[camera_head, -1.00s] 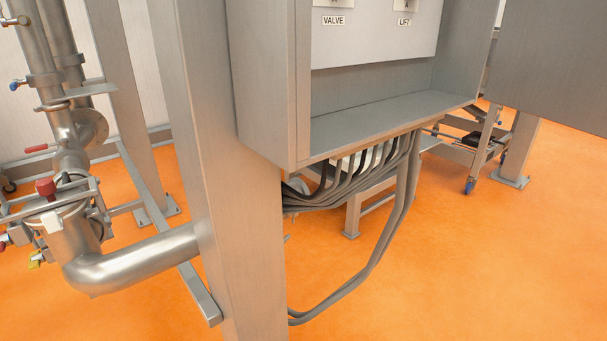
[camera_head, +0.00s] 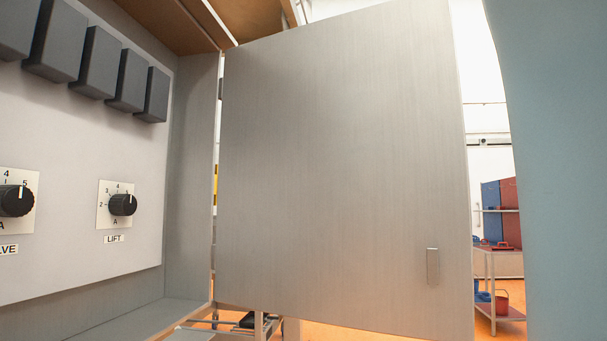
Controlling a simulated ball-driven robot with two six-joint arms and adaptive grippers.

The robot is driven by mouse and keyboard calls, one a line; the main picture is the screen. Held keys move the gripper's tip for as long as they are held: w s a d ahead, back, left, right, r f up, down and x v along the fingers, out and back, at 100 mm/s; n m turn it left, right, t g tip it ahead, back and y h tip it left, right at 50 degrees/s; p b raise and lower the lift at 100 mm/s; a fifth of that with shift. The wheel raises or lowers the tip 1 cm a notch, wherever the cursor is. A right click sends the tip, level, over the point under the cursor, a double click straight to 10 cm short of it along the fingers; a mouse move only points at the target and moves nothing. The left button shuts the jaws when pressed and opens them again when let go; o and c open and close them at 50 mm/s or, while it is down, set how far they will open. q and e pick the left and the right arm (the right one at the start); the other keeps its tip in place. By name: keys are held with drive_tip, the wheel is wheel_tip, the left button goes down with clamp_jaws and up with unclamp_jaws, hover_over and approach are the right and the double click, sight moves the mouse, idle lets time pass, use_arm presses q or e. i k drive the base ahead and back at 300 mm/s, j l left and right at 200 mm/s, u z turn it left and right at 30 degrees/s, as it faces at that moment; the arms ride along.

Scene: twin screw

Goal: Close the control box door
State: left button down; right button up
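The control box door (camera_head: 340,170) is a large brushed-metal panel. It stands open, hinged along its left edge to the right side of the control box. A small metal handle (camera_head: 432,267) sits near the door's lower right corner. The control box (camera_head: 190,190) is open at the left, showing a white inner panel (camera_head: 75,150) with a LIFT knob (camera_head: 123,205), a VALVE knob (camera_head: 16,200) and several dark grey blocks (camera_head: 101,63). Neither of my grippers shows in the head view.
A large blue-grey surface (camera_head: 555,170) fills the right edge, close to the camera; I cannot tell what it is. Behind the door at the right stands a shelf cart (camera_head: 490,280) with red and blue items. Orange floor shows below the door.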

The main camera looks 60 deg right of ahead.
sight(343, 157)
drive_tip(key=l+u, duration=0.1)
drive_tip(key=l, duration=0.4)
drive_tip(key=k+l, duration=0.15)
drive_tip(key=l, duration=0.3)
drive_tip(key=l+u, duration=0.15)
drive_tip(key=l, duration=0.35)
drive_tip(key=k+l+u, duration=0.1)
drive_tip(key=l, duration=0.35)
drive_tip(key=k+l+u, duration=0.1)
drive_tip(key=l, duration=0.35)
drive_tip(key=k+l, duration=0.2)
drive_tip(key=l, duration=0.25)
drive_tip(key=k+l+u, duration=0.15)
drive_tip(key=l, duration=0.3)
drive_tip(key=k+l+u, duration=0.1)
drive_tip(key=l, duration=0.35)
